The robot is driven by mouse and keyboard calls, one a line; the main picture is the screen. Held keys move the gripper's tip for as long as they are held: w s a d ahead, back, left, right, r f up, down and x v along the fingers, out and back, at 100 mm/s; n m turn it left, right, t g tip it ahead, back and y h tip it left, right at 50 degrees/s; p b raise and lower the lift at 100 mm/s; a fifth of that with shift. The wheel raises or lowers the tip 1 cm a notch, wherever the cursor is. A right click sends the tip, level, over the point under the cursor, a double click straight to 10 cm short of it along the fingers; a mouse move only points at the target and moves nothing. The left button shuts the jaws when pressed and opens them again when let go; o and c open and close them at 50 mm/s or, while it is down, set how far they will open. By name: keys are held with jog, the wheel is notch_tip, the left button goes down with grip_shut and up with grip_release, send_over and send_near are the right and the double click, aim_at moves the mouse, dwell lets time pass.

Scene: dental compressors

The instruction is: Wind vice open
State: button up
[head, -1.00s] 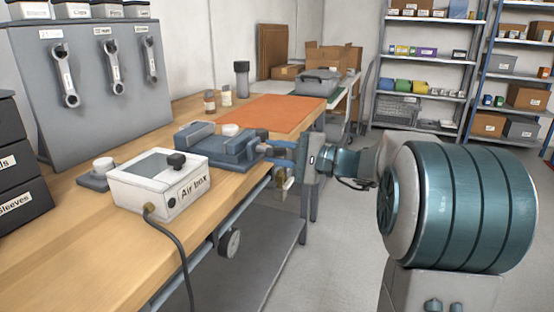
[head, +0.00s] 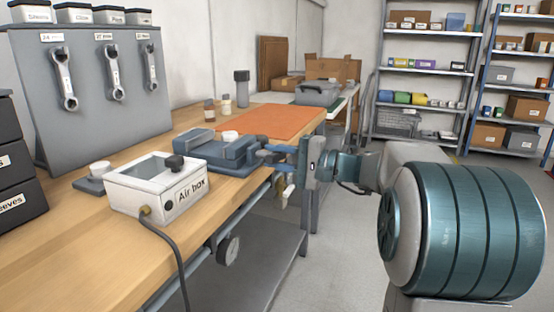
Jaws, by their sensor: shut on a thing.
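The blue-grey vice (head: 222,150) sits near the front edge of the wooden workbench (head: 75,255). Its screw end points right, over the bench edge, toward my arm. My gripper (head: 268,155) reaches in from the right, with its blue fingers shut on the vice handle at that end. The handle is small here and mostly hidden by the fingers. The gap between the vice jaws cannot be made out clearly from this angle.
A white air box (head: 158,189) with a dark hose stands just in front of the vice. An orange mat (head: 268,121) and small bottles lie behind it. A wrench panel (head: 95,90) stands at left. The floor right of the bench is open before the shelves (head: 420,68).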

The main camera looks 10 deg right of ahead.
jog(key=shift+n+b, duration=0.3)
jog(key=shift+b, duration=0.05)
dwell(1.1)
jog(key=shift+f, duration=0.1)
jog(key=o, duration=0.8)
jog(key=shift+o, duration=0.2)
jog(key=p+v, duration=0.3)
jog(key=v, duration=1.1)
